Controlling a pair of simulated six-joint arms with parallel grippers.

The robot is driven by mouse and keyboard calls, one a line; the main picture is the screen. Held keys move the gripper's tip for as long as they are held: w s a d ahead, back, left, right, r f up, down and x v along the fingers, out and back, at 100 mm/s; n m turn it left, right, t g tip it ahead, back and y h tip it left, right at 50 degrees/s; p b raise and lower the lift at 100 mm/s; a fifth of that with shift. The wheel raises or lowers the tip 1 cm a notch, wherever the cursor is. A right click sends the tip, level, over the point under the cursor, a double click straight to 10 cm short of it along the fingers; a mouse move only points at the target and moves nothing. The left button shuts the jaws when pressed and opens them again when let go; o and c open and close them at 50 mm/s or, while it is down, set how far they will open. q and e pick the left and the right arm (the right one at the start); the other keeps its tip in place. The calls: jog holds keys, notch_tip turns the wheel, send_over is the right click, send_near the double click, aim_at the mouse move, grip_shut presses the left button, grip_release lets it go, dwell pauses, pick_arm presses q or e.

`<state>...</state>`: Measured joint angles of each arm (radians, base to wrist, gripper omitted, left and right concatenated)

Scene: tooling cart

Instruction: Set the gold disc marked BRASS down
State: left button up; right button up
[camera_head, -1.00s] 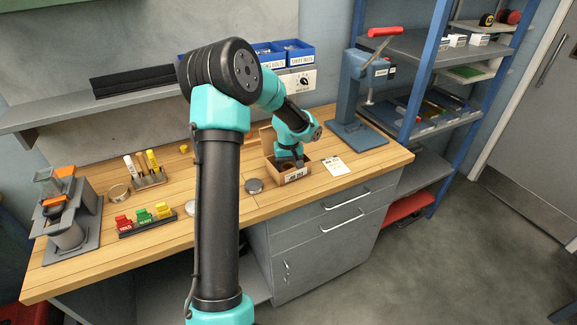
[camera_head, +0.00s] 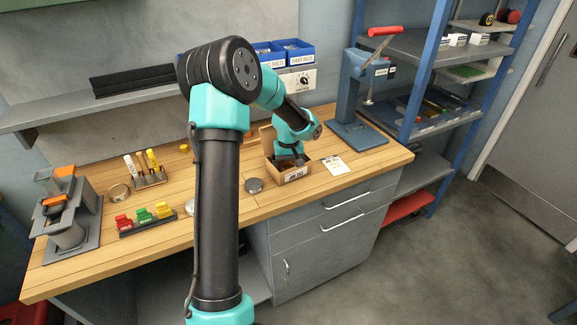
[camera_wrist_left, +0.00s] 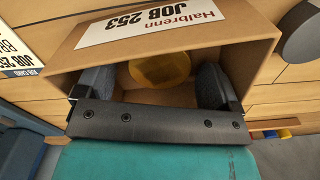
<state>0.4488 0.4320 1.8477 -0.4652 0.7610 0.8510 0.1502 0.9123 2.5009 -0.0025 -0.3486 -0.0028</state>
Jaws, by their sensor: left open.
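The gold disc (camera_wrist_left: 160,69) lies inside an open cardboard box (camera_wrist_left: 255,25) in the left wrist view. No marking on the disc can be read. My left gripper (camera_wrist_left: 152,74) is open, with its fingers inside the box on either side of the disc. A gap shows between each finger and the disc. In the head view the box (camera_head: 294,175) stands on the bench's right part, and my left gripper (camera_head: 288,158) reaches down into it. The disc cannot be made out there. My right gripper is not in view.
A dark round disc (camera_head: 254,186) lies left of the box, and a printed card (camera_head: 335,166) lies to its right. A blue press (camera_head: 348,110) stands behind the card. Colored blocks in a rack (camera_head: 145,218) and a grey fixture (camera_head: 72,232) are farther left.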

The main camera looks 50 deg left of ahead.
aim_at(289, 167)
pick_arm(q)
notch_tip(289, 167, up, 12)
jog(key=shift+f, duration=0.15)
dwell(0.3)
dwell(0.4)
